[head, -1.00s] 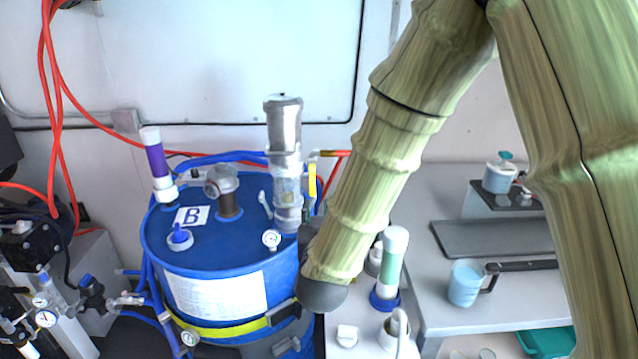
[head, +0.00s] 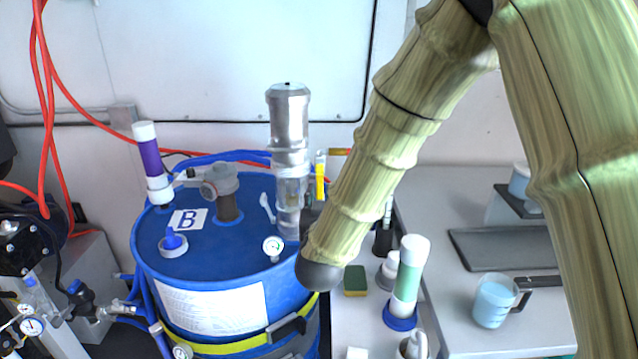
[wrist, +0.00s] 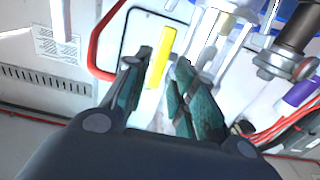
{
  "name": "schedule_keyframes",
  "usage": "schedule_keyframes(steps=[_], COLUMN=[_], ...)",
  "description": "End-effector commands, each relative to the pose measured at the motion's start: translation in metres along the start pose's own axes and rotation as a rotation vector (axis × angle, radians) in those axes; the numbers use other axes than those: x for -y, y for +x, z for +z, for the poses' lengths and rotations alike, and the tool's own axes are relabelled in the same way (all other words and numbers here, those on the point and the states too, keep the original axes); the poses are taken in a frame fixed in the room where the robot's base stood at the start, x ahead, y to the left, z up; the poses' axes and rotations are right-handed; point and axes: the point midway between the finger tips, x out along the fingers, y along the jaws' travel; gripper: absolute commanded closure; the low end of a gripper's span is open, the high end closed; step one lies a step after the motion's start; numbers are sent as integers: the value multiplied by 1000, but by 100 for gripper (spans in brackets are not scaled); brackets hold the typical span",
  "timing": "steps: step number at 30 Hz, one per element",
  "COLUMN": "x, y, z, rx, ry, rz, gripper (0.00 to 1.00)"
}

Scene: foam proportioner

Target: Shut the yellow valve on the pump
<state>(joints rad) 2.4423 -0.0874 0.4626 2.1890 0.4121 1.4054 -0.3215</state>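The yellow valve handle (head: 320,182) stands upright beside the silver pump (head: 289,140) on the blue drum (head: 200,262). In the wrist view the yellow handle (wrist: 160,58) is a flat bar, seen between the tips of my gripper (wrist: 164,60). The two green fingers are apart, with a gap on each side of the bar. I cannot tell how far beyond the tips the bar is. In the head view my arm hides most of the gripper, close to the pump's right side.
A purple-banded tube (head: 150,160) stands at the drum's left. Right of the drum are a green-banded tube (head: 409,275) and a sponge (head: 355,281). A jug (head: 493,300) stands on the grey bench (head: 440,210). Red hoses (head: 50,90) hang at the left.

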Motion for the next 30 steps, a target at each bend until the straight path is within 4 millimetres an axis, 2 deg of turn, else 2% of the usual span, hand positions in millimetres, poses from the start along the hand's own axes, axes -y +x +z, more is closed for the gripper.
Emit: schedule_keyframes(steps=[6,12,24,28,30], x=[0,2,3,3,3], y=[34,52,57,57,57], z=[-1,0,0,0,0], rx=[1,1,0,0,0], ry=[1,1,0,0,0], rz=[0,-2,-4,-4,-4], gripper=[74,74,74,98,100])
